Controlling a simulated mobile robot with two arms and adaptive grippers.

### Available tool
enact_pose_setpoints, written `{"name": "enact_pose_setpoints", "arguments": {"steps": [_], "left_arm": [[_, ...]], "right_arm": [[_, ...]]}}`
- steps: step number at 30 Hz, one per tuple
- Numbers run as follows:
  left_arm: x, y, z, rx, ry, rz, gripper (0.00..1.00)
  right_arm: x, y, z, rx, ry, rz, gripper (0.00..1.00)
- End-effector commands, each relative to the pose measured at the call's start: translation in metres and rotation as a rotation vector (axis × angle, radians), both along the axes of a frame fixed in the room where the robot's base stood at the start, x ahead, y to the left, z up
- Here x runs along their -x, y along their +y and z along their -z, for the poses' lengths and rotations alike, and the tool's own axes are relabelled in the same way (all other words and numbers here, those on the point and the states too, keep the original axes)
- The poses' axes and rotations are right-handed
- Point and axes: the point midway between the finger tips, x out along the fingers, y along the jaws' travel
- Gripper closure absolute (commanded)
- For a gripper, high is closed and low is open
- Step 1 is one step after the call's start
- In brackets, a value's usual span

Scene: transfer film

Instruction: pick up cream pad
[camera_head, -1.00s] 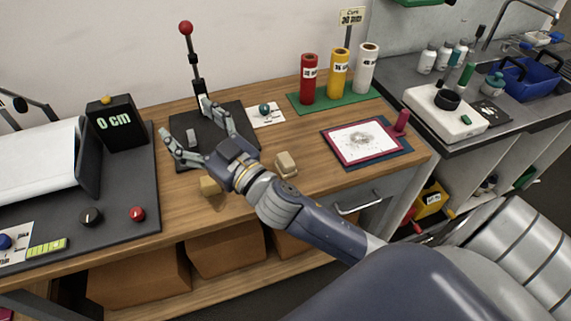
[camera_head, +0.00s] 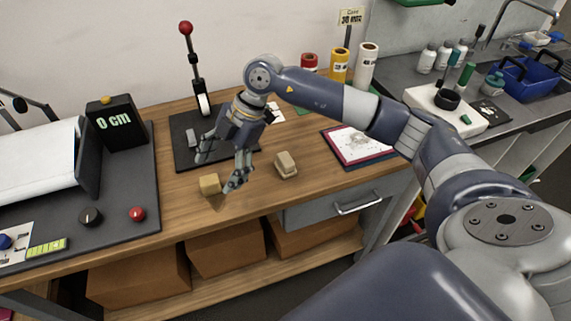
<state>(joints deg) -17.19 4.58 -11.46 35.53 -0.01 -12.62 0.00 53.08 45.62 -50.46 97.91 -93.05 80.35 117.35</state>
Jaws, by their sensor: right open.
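The cream pad (camera_head: 286,164), a small pale block, lies on the wooden bench top right of the middle. A yellower block (camera_head: 209,184) lies to its left, near the front edge. My right gripper (camera_head: 217,172) is open and empty, its fingers pointing down and spread above and behind the yellow block. It is left of the cream pad and apart from it. My left gripper is not in view.
A dark plate with a red-knobbed lever (camera_head: 186,28) stands behind the gripper. A framed print (camera_head: 358,146) lies right of the pad, with coloured rolls (camera_head: 340,66) behind. A black control panel (camera_head: 110,215) fills the left. Bare wood surrounds the pad.

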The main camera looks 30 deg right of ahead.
Motion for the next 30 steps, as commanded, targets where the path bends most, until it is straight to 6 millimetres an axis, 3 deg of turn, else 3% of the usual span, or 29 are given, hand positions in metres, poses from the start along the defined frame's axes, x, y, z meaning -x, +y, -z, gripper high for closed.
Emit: {"name": "enact_pose_setpoints", "arguments": {"steps": [1, 3, 6, 9, 13, 21, 30], "left_arm": [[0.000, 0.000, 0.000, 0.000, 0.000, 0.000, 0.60], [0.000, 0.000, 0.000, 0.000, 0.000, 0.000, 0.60], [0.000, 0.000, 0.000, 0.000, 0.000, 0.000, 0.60], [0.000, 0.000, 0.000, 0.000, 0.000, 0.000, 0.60], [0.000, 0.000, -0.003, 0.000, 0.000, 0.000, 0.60], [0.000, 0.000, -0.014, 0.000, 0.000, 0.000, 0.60], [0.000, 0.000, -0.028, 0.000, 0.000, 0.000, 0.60]], "right_arm": [[-0.007, -0.034, -0.001, 0.110, 0.029, 0.063, 0.25], [-0.010, -0.076, -0.003, 0.243, 0.073, 0.151, 0.25], [-0.011, -0.123, -0.010, 0.388, 0.123, 0.267, 0.25], [-0.009, -0.153, -0.017, 0.476, 0.152, 0.346, 0.25], [-0.007, -0.167, -0.015, 0.521, 0.171, 0.387, 0.25], [-0.006, -0.167, 0.025, 0.520, 0.173, 0.385, 0.25], [-0.002, -0.170, 0.049, 0.521, 0.174, 0.384, 0.25]]}}
